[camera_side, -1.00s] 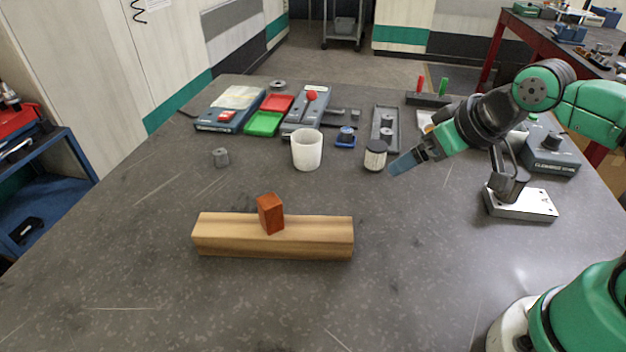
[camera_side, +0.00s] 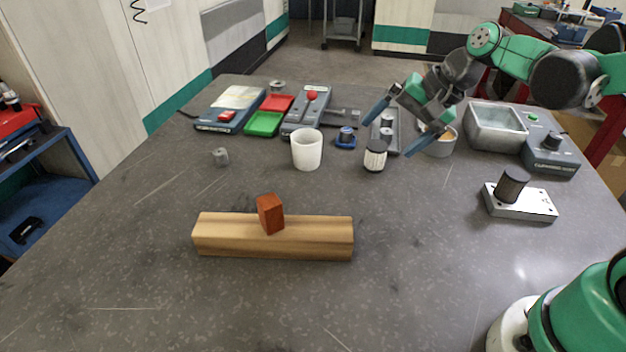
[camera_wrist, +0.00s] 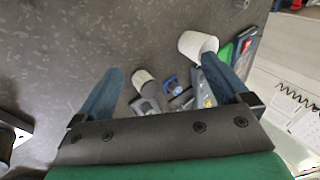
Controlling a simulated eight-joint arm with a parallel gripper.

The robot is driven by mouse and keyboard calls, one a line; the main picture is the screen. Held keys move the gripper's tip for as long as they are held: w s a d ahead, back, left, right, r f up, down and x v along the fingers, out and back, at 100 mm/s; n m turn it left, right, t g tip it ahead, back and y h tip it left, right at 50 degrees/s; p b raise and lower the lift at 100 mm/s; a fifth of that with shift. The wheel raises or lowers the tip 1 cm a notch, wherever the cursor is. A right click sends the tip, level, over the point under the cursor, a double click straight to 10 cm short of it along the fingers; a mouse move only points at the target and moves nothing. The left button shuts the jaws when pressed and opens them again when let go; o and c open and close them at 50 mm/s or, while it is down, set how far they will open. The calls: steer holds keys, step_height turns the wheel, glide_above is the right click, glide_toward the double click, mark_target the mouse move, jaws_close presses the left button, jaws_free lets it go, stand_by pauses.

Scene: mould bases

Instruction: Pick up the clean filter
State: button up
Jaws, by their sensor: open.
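A small pale, white-sided filter with a dark top (camera_side: 375,156) stands upright on the table, to the right of the white cup. It also shows in the wrist view (camera_wrist: 145,80), between my fingers and nearer the left one. My gripper (camera_side: 398,128) is open and empty, its two blue fingers spread wide, above the table and to the upper right of the filter. In the wrist view my gripper (camera_wrist: 168,72) spans the filter with nothing held. A dark cylinder (camera_side: 513,184) stands on a pale metal block (camera_side: 522,203) at the right.
A white cup (camera_side: 307,150) stands close left of the filter. A grey rack (camera_side: 394,142), a blue part (camera_side: 346,138) and a round container (camera_side: 440,147) are nearby. A wooden beam (camera_side: 300,240) carries a red-brown block (camera_side: 270,214). The table's front is clear.

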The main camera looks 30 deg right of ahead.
mark_target(382, 145)
steer(key=w+d+f+m+y, duration=0.2)
steer(key=d+f+m, duration=0.1)
steer(key=m, duration=0.1)
steer(key=w+d+f+m+t+y, duration=0.1)
steer(key=w+d+f+m+y, duration=0.2)
steer(key=m, duration=0.2)
steer(key=w+d+f+m+t+y, duration=0.1)
steer(key=w+d+f+m+y, duration=0.1)
steer(key=m, duration=0.3)
steer(key=shift+w+d+f, duration=0.2)
steer(key=shift+d+f, duration=0.25)
steer(key=shift+d+f+m+y, duration=0.2)
steer(key=shift+f+m+y, duration=0.2)
steer(key=shift+m, duration=0.2)
steer(key=shift+x, duration=2.7)
steer(key=shift+c, duration=0.2)
steer(key=c, duration=1.3)
steer(key=shift+r, duration=0.1)
